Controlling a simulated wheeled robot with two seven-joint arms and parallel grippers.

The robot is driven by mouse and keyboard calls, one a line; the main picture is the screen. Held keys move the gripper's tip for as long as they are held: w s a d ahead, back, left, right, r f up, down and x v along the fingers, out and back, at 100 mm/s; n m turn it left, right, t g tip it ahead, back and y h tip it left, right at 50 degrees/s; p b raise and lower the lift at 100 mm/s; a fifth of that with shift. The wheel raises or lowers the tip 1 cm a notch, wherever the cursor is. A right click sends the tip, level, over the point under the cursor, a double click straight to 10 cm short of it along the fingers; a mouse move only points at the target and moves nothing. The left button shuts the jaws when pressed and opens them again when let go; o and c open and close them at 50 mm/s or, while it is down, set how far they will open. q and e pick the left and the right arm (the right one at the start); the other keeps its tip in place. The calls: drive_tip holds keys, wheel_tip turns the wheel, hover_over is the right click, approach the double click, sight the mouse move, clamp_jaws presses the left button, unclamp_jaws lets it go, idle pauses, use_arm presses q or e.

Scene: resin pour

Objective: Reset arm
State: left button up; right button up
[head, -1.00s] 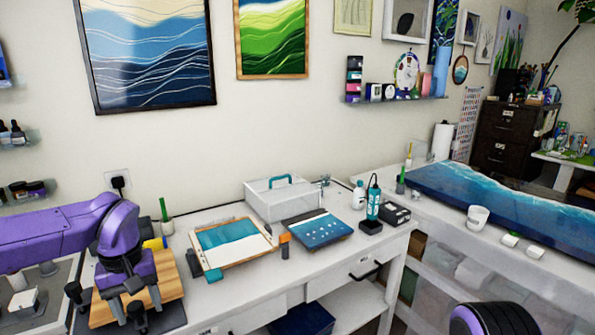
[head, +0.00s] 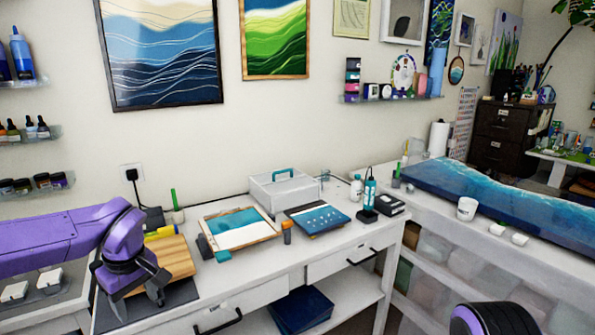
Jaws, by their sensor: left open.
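My left gripper (head: 138,296) hangs at the lower left in the head view, on its purple arm. Its dark fingers point down, apart and with nothing between them. It is in front of a dark mat (head: 180,296) and the left part of a wooden board (head: 176,258) on the white table. I cannot tell its height above them. Of my right arm, only a purple and black part shows at the bottom right. The right gripper is out of the picture.
On the white table (head: 262,268) stand a framed teal and white panel (head: 237,226), a blue panel (head: 318,219), a white box with a teal handle (head: 284,193) and a teal bottle (head: 370,192). A side bench holds a long blue resin slab (head: 500,200) and a white cup (head: 467,208).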

use_arm(q)
wheel_tip(320, 180, down, 19)
drive_tip(key=s+a+n+t+y+b, duration=0.1)
drive_tip(key=s+n+t+y+b, duration=0.15)
drive_tip(key=t+y, duration=0.35)
drive_tip(key=s+d+f+m+g+h, duration=0.1)
drive_tip(key=s+f+m, duration=0.1)
drive_tip(key=s+f, duration=0.4)
drive_tip(key=s+d+f+m+g+h, duration=0.1)
drive_tip(key=s+f+m, duration=0.2)
drive_tip(key=s, duration=0.9)
drive_tip(key=s+d+f+m+g+h+b, duration=0.1)
drive_tip(key=s+f+m+h, duration=0.1)
drive_tip(key=s+f, duration=0.6)
wheel_tip(320, 180, down, 2)
drive_tip(key=shift+s+d+f+g, duration=0.1)
drive_tip(key=shift+s+d+g, duration=0.05)
drive_tip(key=shift+s+g, duration=0.25)
drive_tip(key=shift+m, duration=0.25)
